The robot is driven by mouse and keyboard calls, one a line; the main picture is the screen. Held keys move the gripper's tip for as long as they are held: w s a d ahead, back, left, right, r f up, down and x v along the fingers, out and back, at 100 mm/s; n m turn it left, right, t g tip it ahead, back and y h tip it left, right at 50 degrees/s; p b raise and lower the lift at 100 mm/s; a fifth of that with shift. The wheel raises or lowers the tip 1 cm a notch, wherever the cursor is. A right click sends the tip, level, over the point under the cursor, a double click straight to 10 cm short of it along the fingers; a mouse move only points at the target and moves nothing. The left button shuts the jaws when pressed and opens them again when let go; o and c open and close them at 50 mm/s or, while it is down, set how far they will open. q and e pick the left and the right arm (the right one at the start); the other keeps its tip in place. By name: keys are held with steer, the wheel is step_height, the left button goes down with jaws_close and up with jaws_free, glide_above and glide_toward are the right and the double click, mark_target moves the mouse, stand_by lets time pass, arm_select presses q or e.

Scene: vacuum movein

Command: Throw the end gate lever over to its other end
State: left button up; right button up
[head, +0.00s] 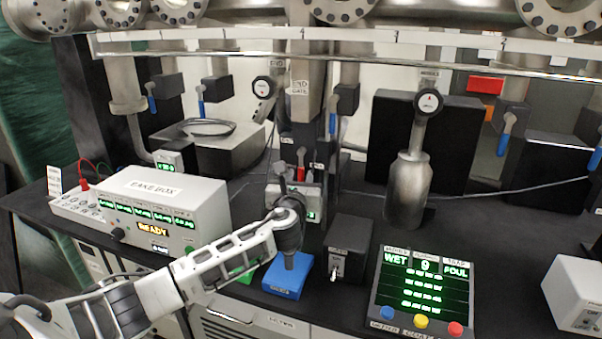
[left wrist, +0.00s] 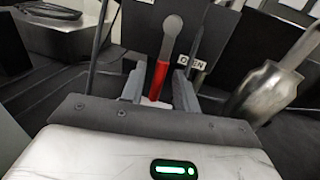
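The end gate lever (left wrist: 158,78) has a red shaft and a grey rounded top in the left wrist view. In the head view its red part (head: 301,159) shows below the "END GATE" label (head: 299,88). The lever stands nearly upright, leaning slightly right in the wrist view. A small "OPEN" sign (left wrist: 192,62) is to its right. My left gripper (left wrist: 158,90) is open, with one finger on each side of the lever's picture and gaps on both sides. I cannot tell how deep the lever is between them. In the head view this gripper (head: 299,177) hides the lever's base. My right gripper is out of view.
The bake box (head: 175,205), reading READY, stands left. A blue block (head: 288,277) and a black switch box (head: 348,248) stand close to my left wrist. A green-lit panel (head: 424,285) is at front right. A metal cylinder (head: 409,190) hangs behind it.

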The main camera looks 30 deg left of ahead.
arm_select(q)
steer(key=shift+x, duration=1.15)
jaws_close()
